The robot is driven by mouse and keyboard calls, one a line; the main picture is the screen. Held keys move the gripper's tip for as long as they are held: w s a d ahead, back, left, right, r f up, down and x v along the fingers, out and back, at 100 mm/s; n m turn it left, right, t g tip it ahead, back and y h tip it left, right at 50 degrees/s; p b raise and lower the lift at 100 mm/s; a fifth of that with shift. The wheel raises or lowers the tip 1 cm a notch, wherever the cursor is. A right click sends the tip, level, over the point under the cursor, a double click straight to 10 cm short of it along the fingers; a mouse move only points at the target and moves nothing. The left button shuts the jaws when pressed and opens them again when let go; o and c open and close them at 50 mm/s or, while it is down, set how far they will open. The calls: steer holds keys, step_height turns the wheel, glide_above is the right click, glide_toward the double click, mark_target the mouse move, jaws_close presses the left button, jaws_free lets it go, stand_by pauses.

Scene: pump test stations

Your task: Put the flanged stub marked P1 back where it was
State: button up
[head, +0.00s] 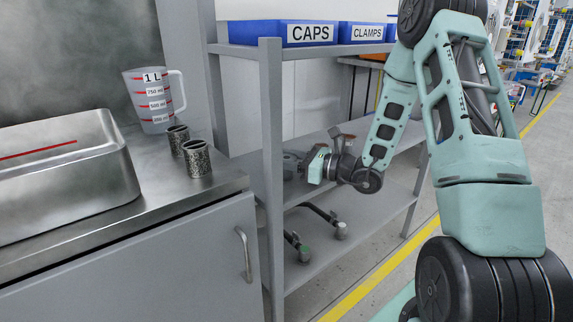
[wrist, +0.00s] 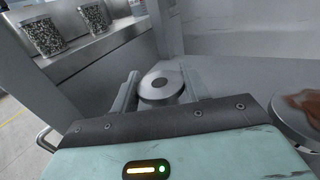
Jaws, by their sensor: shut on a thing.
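My gripper (head: 294,164) reaches over the middle shelf (head: 392,150) of the grey rack, partly hidden behind the front post in the head view. In the wrist view its two fingers stand on either side of a round grey metal stub (wrist: 160,84) with a flat disc top and a dark centre, and are shut on it. No P1 mark is readable on the stub. Its lower end is hidden by my gripper, so I cannot tell whether it touches the shelf.
The rack post (head: 271,170) stands close to my gripper. A round metal piece with a brown part (wrist: 300,103) lies to the right. Black bent hoses (head: 322,213) lie on the lower shelf. Two speckled cylinders (head: 197,160) and a measuring jug (head: 152,102) stand on the bench.

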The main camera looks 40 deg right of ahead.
steer(key=shift+f, duration=0.15)
steer(key=o, duration=1.2)
steer(key=shift+c, duration=0.2)
steer(key=shift+s+r, duration=0.1)
steer(key=shift+r, duration=0.1)
steer(key=p+v, duration=0.3)
steer(key=v, duration=0.9)
